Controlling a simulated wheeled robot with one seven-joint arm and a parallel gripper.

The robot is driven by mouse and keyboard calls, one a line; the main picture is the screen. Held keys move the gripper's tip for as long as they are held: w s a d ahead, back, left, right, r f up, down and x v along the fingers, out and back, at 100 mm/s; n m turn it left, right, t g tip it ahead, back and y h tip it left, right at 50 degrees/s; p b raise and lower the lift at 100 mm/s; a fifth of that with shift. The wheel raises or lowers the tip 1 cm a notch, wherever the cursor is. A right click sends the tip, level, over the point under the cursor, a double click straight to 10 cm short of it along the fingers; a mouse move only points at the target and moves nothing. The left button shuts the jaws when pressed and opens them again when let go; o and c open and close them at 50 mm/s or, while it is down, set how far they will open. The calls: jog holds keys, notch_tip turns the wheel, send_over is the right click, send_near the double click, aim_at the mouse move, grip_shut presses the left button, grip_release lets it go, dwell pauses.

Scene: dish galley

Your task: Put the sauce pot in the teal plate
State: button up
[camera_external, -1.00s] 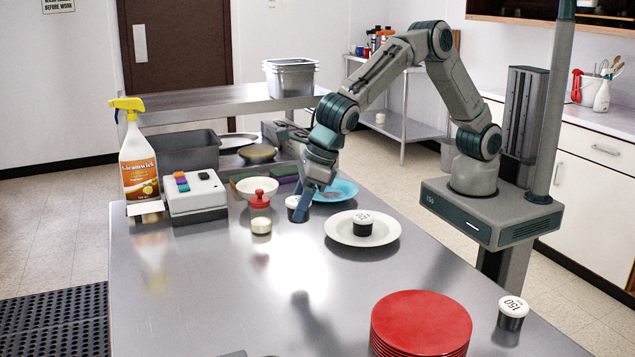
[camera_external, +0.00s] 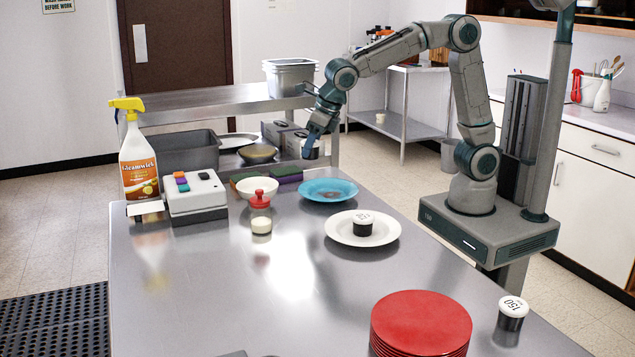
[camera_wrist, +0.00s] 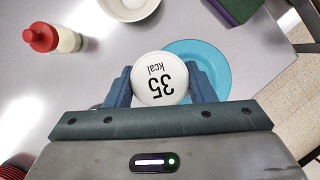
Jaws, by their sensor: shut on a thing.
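My gripper (camera_external: 313,140) is shut on a small dark pot (camera_external: 311,152) with a white lid, held well above the table. In the wrist view the lid (camera_wrist: 160,78) reads "35 kcal" and sits between my gripper's two blue fingers (camera_wrist: 160,88). The teal plate (camera_external: 345,189) lies on the table below the pot and a little to its right in the external view. It shows in the wrist view too (camera_wrist: 216,66), partly hidden behind the lid and a finger. A similar pot (camera_external: 363,225) stands on a white plate (camera_external: 345,238). Another, marked 150 (camera_external: 512,312), stands at the right edge.
A red-capped bottle (camera_external: 260,211) and a white bowl (camera_external: 257,187) stand left of the teal plate. A red plate stack (camera_external: 420,320) is in front. A spray bottle (camera_external: 138,160) and a white box (camera_external: 194,193) stand left. The middle front is clear.

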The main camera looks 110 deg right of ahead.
jog(key=s+d+f+m+g+h+b, duration=0.1)
jog(key=s+d+m+b, duration=0.1)
jog(key=s+d, duration=0.4)
jog(key=s+d+f+m+b, duration=0.1)
jog(key=s+d, duration=0.2)
jog(key=s, duration=0.5)
send_near(324, 194)
jog(key=shift+w+d+f+b, duration=0.45)
jog(key=shift+w+d+f, duration=0.15)
jog(key=shift+d, duration=0.2)
jog(key=shift+f+b, duration=0.35)
jog(key=shift+f, duration=1.5)
jog(key=shift+f, duration=0.15)
jog(key=o, duration=1)
